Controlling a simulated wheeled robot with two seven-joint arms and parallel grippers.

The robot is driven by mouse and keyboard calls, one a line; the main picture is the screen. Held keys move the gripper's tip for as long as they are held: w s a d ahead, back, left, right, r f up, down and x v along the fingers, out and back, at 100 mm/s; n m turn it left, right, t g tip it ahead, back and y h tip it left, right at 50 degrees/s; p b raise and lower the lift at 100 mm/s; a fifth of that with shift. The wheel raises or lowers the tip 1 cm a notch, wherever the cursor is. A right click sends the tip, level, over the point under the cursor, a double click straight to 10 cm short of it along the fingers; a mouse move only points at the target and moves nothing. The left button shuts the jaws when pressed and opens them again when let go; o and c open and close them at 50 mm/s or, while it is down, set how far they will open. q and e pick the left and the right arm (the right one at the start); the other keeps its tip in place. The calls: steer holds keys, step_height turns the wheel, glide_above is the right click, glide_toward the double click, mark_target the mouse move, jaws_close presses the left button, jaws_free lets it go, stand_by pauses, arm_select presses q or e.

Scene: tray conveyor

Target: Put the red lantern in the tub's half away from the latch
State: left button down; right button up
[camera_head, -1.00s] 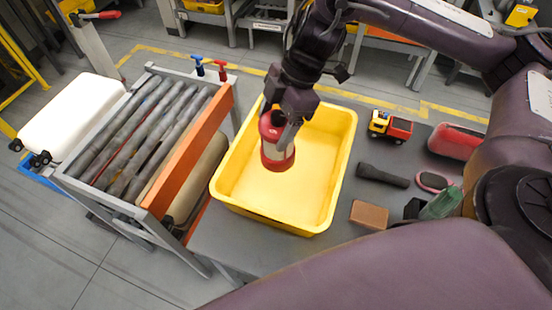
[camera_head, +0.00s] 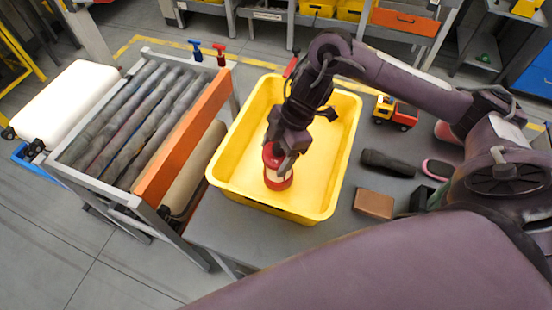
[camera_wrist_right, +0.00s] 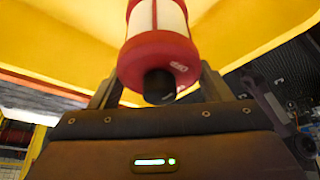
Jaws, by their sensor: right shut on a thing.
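The red lantern (camera_head: 278,172) has red ends and a pale middle. It is inside the yellow tub (camera_head: 226,150), roughly upright, in the near half and left of centre. My right gripper (camera_head: 284,150) is shut on its top from above. In the right wrist view the lantern (camera_wrist_right: 158,50) sits between my fingers. I cannot tell if its base touches the tub floor. A small red piece (camera_head: 290,67) shows at the tub's far rim; it may be the latch. My left gripper is not in view.
The tub stands on a grey table (camera_head: 235,235). Right of it are a toy truck (camera_head: 396,112), a dark flashlight (camera_head: 388,163) and a brown block (camera_head: 374,203). A roller conveyor (camera_head: 130,125) with an orange side board (camera_head: 185,140) stands to the left.

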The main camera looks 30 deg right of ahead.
steer(key=shift+f, duration=1.3)
steer(key=shift+f, duration=0.2)
steer(key=o, duration=1.7)
steer(key=shift+d+r, duration=0.15)
steer(key=shift+r, duration=0.35)
steer(key=p+v, duration=0.1)
steer(key=v, duration=1)
steer(key=shift+d+r+p, duration=0.1)
steer(key=shift+r+p, duration=0.05)
steer(key=shift+p, duration=0.15)
